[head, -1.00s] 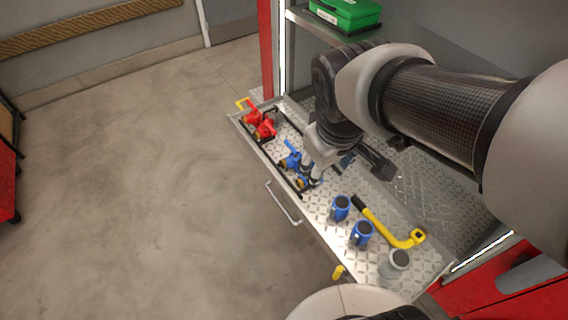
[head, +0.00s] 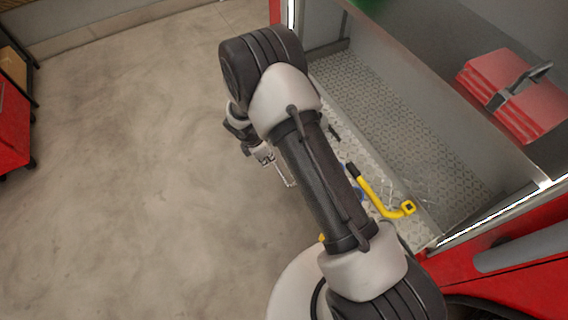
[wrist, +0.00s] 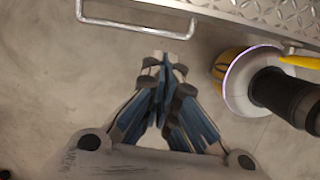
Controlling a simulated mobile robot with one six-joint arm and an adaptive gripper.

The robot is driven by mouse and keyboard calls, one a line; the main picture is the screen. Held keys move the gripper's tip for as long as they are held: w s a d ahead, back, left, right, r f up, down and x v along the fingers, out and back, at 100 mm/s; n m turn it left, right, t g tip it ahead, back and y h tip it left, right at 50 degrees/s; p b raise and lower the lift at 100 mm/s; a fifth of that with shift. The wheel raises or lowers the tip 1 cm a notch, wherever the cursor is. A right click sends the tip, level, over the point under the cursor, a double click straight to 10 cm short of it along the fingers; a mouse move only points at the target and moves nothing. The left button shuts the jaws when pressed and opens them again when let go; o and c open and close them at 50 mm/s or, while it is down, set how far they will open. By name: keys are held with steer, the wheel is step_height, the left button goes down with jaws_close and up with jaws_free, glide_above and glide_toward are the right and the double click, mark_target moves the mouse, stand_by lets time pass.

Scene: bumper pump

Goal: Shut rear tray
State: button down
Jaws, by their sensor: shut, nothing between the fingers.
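The rear tray, a metal drawer with a diamond-plate floor, stands pulled out of the vehicle. My arm hides much of it in the head view; its front edge (wrist: 235,18) crosses the top right of the wrist view. Its bar handle (wrist: 137,27) sticks out from the front; part of it shows in the head view (head: 286,176). My gripper (wrist: 165,60) is shut and empty, outside the tray on the handle side. In the head view the gripper (head: 266,158) is beside the handle; contact cannot be told. A yellow bent tool (head: 373,192) lies in the tray.
Red folded material (head: 515,92) lies on a shelf above the tray. A red cabinet (head: 12,125) stands at the far left. The concrete floor (head: 130,200) in front of the tray is clear.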

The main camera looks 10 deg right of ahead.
steer(key=shift+n, duration=0.3)
steer(key=b+x, duration=0.1)
steer(key=x, duration=0.3)
steer(key=d+b+x, duration=0.1)
steer(key=x, duration=0.3)
steer(key=d+b+x, duration=0.1)
steer(key=x, duration=0.3)
steer(key=shift+w+d, duration=0.3)
steer(key=shift+d, duration=0.25)
